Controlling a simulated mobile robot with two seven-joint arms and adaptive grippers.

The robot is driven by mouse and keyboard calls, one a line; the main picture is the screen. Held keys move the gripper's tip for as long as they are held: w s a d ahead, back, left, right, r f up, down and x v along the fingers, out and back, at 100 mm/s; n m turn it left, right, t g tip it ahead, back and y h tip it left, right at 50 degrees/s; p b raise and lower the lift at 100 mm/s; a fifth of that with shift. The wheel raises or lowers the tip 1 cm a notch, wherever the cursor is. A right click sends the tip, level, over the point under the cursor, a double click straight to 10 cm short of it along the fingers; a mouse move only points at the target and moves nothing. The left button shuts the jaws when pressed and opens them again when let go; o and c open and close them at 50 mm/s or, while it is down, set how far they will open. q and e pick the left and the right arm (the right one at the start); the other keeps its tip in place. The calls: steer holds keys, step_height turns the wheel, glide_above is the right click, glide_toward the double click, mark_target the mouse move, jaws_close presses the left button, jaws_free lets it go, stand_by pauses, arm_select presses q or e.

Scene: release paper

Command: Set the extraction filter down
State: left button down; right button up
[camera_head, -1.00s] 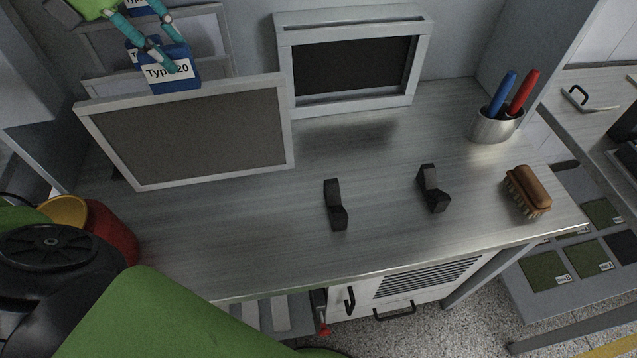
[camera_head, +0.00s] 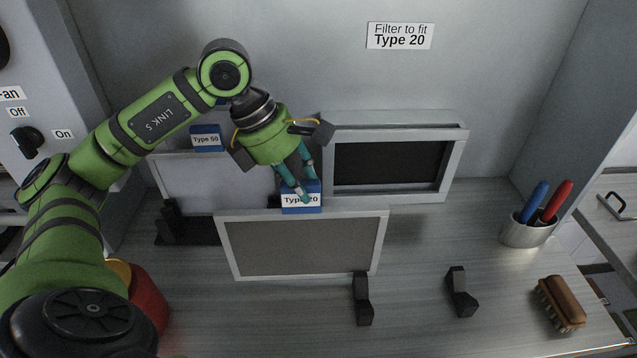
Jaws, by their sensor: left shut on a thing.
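My left gripper (camera_head: 304,188) is shut on the blue tab (camera_head: 302,208) labelled Type 20, on the top edge of the extraction filter (camera_head: 300,246). The filter is a dark grey panel in a pale frame, held roughly upright over the bench. Its lower right corner is by the top of the left black holder (camera_head: 362,300); I cannot tell whether they touch. A second black holder (camera_head: 460,292) stands to the right, clear of the filter. Whether the filter's bottom edge touches the bench is unclear. My right gripper is not in view.
Behind is a grey housing (camera_head: 455,155) with a dark opening, below a sign (camera_head: 400,36) reading Filter to fit Type 20. A Type 50 filter (camera_head: 207,140) stands behind at left. A pen cup (camera_head: 525,232) and brush (camera_head: 561,304) are at right; a red container (camera_head: 148,298) is at left.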

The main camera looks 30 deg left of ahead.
mark_target(318, 193)
arm_select(q)
steer(key=shift+w+d+f, duration=0.1)
steer(key=shift+w+d, duration=0.1)
steer(key=shift+d, duration=0.2)
steer(key=shift+w+d+f+p, duration=0.45)
steer(key=shift+d+f+p, duration=0.2)
steer(key=shift+p, duration=0.1)
steer(key=shift+w+d+f, duration=0.25)
steer(key=shift+w+f, duration=0.05)
steer(key=shift+f, duration=0.1)
steer(key=shift+s, duration=0.1)
steer(key=shift+a, duration=0.1)
steer(key=c, duration=1.4)
jaws_free()
steer(key=shift+f, duration=0.2)
steer(key=o, duration=0.4)
steer(key=shift+o, duration=0.2)
steer(key=shift+r, duration=0.15)
